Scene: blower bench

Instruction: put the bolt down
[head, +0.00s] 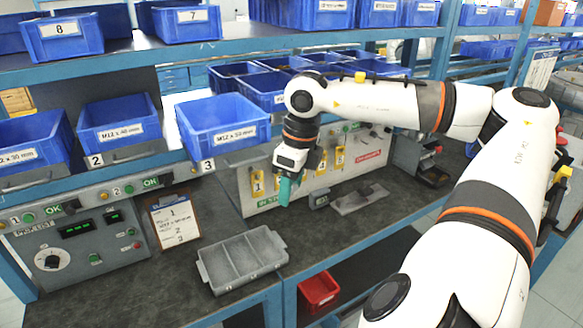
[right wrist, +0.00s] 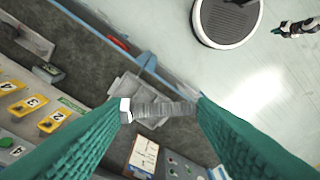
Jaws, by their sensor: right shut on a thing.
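My right gripper (head: 286,190), with green fingers, hangs over the dark bench top, above and behind the grey tray. In the right wrist view its two ribbed fingers are closed on a grey metal bolt (right wrist: 162,109). The bolt lies crosswise between the fingertips, its hex head at the left finger and its threaded shank reaching the right one. I cannot make out the bolt in the head view. The grey tray (head: 206,273) has several compartments and stands near the front edge of the bench. It also shows partly behind the bolt in the right wrist view (right wrist: 122,88).
Blue bins (head: 222,133) with size labels stand on the shelf above. A clipboard (head: 174,222) stands left of the tray, beside a control box (head: 75,250). A panel with yellow tags (head: 325,160) is behind the gripper. A red bin (head: 319,290) sits below the bench.

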